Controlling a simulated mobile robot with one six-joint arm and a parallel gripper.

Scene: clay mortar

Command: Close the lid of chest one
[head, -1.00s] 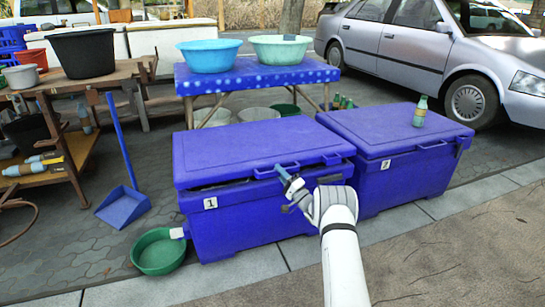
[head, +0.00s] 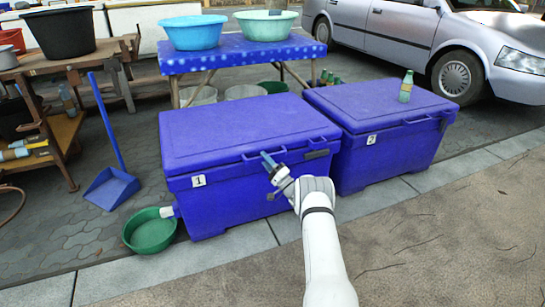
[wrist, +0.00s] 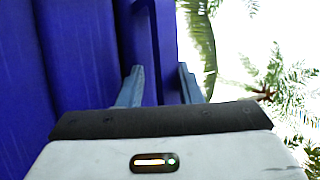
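Chest one (head: 225,201) is the blue chest on the left, with a white label "1" on its front. Its lid (head: 240,125) lies flat over the body, and I see no dark gap at its front edge. My gripper (head: 267,160) is at the front of the lid by the handle, its blue fingers pointing at the rim. In the wrist view, the fingers of my gripper (wrist: 160,84) stand apart, with blue chest surface between and left of them. I cannot tell whether they touch the handle.
Chest two (head: 390,155) stands close on the right, with a green bottle (head: 405,88) on its lid. A green basin (head: 150,232) and a blue dustpan (head: 111,188) lie to the left. A table with two basins is behind. The pavement in front is clear.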

